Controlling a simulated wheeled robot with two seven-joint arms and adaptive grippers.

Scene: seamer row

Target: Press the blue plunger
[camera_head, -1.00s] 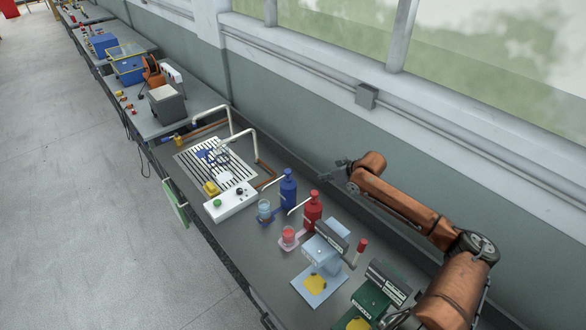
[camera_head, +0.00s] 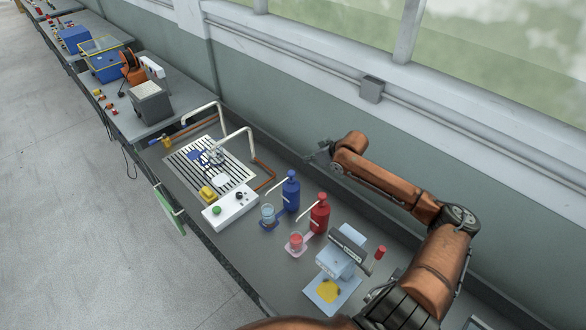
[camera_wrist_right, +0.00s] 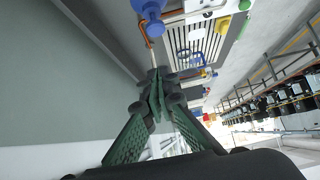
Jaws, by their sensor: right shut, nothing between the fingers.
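The blue pump bottle (camera_head: 291,194) stands on the bench, with its blue plunger (camera_head: 292,174) on top and a white spout to the left. A blue rounded part, apparently the plunger (camera_wrist_right: 150,10), shows at the top edge of the right wrist view. My right gripper (camera_head: 311,156) is shut and empty, up and slightly right of the plunger in the head view, apart from it in the picture. Its closed fingers (camera_wrist_right: 156,80) point toward the bottle side in the wrist view. My left gripper is not in view.
A red pump bottle (camera_head: 319,216) stands right of the blue one. A cup of blue liquid (camera_head: 268,214) and a cup of red (camera_head: 296,241) stand in front. A white control box (camera_head: 230,208) is at left, and a grey-blue press (camera_head: 340,258) at right. The wall runs behind.

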